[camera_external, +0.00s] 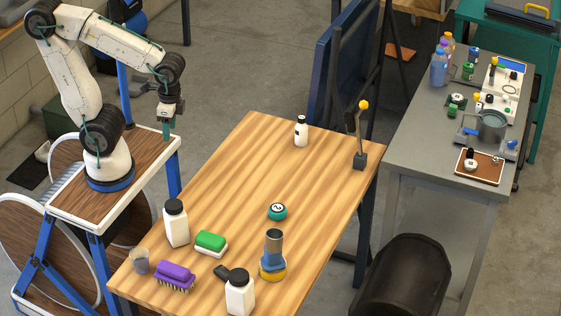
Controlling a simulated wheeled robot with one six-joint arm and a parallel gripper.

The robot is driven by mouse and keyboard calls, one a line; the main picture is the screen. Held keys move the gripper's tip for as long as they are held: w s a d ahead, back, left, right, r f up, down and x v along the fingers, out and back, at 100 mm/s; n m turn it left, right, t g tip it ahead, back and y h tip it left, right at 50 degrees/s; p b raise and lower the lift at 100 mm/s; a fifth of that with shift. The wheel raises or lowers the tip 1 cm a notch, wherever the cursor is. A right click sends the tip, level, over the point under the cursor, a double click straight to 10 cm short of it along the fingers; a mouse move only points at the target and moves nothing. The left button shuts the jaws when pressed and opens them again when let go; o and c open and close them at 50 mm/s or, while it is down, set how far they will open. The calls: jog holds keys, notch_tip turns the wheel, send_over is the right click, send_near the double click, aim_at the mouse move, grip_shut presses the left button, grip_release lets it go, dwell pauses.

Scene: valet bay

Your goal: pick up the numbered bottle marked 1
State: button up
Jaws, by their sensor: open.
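Three white bottles with black caps stand upright on the wooden table (230,180). One bottle (176,227) is at the left edge, one bottle (240,295) is at the front, and a smaller bottle (301,134) is at the back. No number is readable on any of them, so I cannot tell which is marked 1. My gripper (167,130) is open and empty. It hangs beyond the table's left edge, well apart from all the bottles.
Near the bottles are a purple brush (175,273), a green and white block (210,241), a clear cup (141,263), a teal round item (277,211) and a blue-grey tool (273,245) with a yellow base. A yellow-tipped stand (360,160) is at the back right. The table's middle is mostly clear.

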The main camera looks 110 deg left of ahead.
aim_at(302, 117)
jog(key=w+a+f+n+t+y, duration=0.1)
jog(key=w+a+f+t, duration=0.1)
jog(key=w+a+f, duration=0.2)
jog(key=w+a+f+n+t+y, duration=0.1)
jog(key=w+a+f+n+y, duration=0.1)
jog(key=a+f, duration=0.9)
jog(key=w+a+f+n+t+y, duration=0.2)
jog(key=w+a+f, duration=0.3)
jog(key=a, duration=1.5)
jog(key=shift+w+a+f+t, duration=0.15)
jog(key=shift+f, duration=0.7)
jog(key=shift+w+a+f+t, duration=0.1)
jog(key=shift+w+f+t, duration=0.05)
jog(key=shift+f, duration=0.7)
jog(key=w+a+t+y, duration=0.1)
jog(key=a, duration=0.1)
jog(key=w+a+r+t+y, duration=0.1)
jog(key=w+a, duration=0.1)
jog(key=shift+w+a+r+t, duration=0.1)
jog(key=shift+w+t, duration=0.2)
jog(key=shift+t, duration=0.1)
jog(key=w+a+r+t+y, duration=0.2)
jog(key=w+r+t, duration=0.1)
jog(key=r, duration=0.2)
jog(key=x, duration=0.7)
jog(key=shift+w+a+f, duration=0.15)
jog(key=shift+a, duration=0.05)
grip_shut()
